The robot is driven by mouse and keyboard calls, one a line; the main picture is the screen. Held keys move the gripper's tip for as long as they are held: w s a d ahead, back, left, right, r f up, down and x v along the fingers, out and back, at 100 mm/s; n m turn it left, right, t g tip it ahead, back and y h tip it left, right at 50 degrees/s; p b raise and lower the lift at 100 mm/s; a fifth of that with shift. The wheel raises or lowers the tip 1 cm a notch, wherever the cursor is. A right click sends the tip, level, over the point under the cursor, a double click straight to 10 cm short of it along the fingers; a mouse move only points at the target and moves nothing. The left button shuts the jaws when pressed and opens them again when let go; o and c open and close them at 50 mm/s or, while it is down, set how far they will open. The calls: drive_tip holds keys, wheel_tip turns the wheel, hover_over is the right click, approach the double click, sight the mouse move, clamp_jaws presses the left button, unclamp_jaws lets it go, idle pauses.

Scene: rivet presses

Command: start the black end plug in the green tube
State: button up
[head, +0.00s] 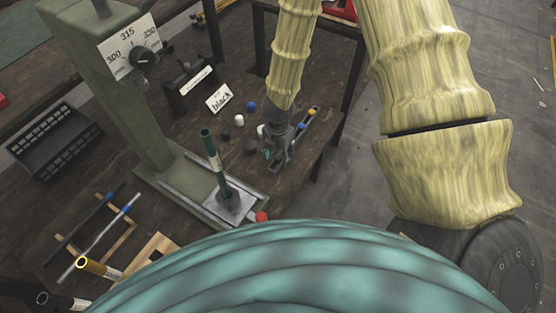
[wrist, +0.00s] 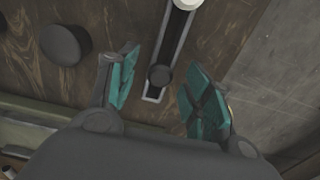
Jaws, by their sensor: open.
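The green tube (head: 210,153) stands upright in a metal block on the press base, left of my gripper in the head view. My gripper (head: 277,155) points down over the table, apart from the tube. In the wrist view its teal-padded fingers (wrist: 157,90) are apart. Between them, lower down, a small dark round piece (wrist: 160,76) shows at the near end of a pale-edged dark strip; nothing is gripped. Dark plugs (head: 225,134) and (head: 250,146) lie on the table left of the gripper. I cannot tell which dark piece is the black end plug.
The grey-green press (head: 115,75) with a dial rises behind the tube. A rack with rods (head: 102,225) is at left. The table's right edge is close to my gripper.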

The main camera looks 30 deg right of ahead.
sight(278, 158)
drive_tip(key=c, duration=0.8)
drive_tip(key=shift+r, duration=0.15)
drive_tip(key=shift+r+p, duration=0.9)
drive_tip(key=shift+r, duration=0.8)
drive_tip(key=shift+c, duration=0.3)
drive_tip(key=shift+s+a+f+b, duration=0.1)
drive_tip(key=shift+s+f+b, duration=0.1)
drive_tip(key=shift+b, duration=0.25)
drive_tip(key=s+b, duration=0.2)
drive_tip(key=shift+a+b, duration=0.3)
drive_tip(key=s+a+r+p, duration=0.1)
drive_tip(key=s+a+p, duration=0.3)
drive_tip(key=s, duration=0.8)
drive_tip(key=shift+s+a+r, duration=0.25)
drive_tip(key=shift+s+r, duration=0.1)
drive_tip(key=shift+r, duration=0.05)
